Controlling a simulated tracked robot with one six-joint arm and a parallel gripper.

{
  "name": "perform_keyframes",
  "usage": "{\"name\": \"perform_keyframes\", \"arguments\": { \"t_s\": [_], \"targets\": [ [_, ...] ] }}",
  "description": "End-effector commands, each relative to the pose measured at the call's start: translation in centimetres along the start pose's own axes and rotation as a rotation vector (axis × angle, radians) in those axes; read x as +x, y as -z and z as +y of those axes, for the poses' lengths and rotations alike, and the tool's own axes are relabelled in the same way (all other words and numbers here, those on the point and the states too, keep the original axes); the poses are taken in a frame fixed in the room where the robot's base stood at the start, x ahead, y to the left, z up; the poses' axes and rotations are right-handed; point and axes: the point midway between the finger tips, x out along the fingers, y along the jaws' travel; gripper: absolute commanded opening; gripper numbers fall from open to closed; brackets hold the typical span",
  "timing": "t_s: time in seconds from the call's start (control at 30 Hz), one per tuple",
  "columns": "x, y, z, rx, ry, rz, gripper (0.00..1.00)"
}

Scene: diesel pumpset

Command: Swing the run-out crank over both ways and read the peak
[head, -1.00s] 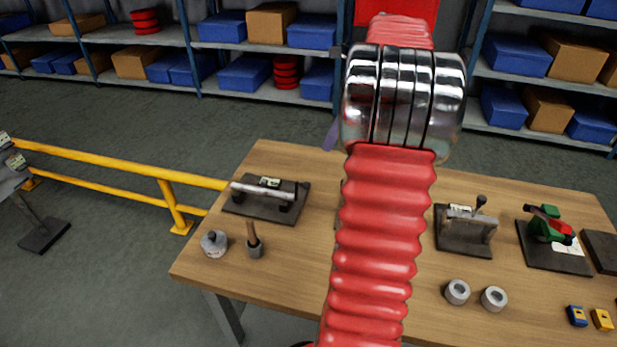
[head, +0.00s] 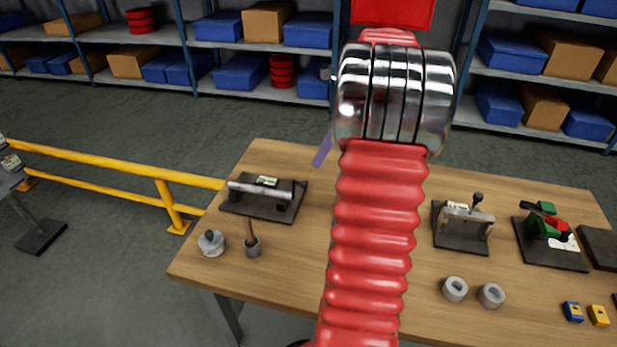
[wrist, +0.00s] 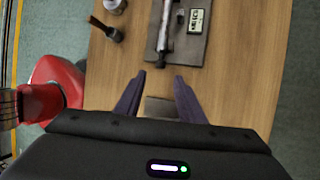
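A black plate (head: 290,212) at the table's left carries a silver shaft (head: 255,190) lying across supports, with a small pale readout (head: 267,181) behind it. This looks like the run-out fixture; I cannot make out its crank clearly. In the wrist view the shaft (wrist: 165,30) and the readout (wrist: 196,20) show at the top; its figures are too small to read. My gripper (wrist: 160,76) is open and empty, its purple fingers apart just short of the shaft's near end. In the head view only one purple finger (head: 322,151) shows beside my red arm.
A lidded metal pot (head: 211,243) and a cup with a brush (head: 252,246) stand at the table's front left. Another fixture (head: 462,227), two grey rings and a green-and-red device (head: 545,228) stand right. A yellow rail (head: 120,165) runs left. My arm hides the table's middle.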

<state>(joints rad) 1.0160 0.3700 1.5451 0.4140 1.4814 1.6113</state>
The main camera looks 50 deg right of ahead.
Motion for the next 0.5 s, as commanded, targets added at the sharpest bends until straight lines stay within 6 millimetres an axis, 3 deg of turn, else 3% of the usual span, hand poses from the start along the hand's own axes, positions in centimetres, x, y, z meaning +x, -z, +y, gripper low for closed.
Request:
{"name": "perform_keyframes", "arguments": {
  "t_s": [0.5],
  "targets": [
    [7.4, 0.0, 0.0, -0.001, -0.001, 0.001, 0.35]
  ]
}}
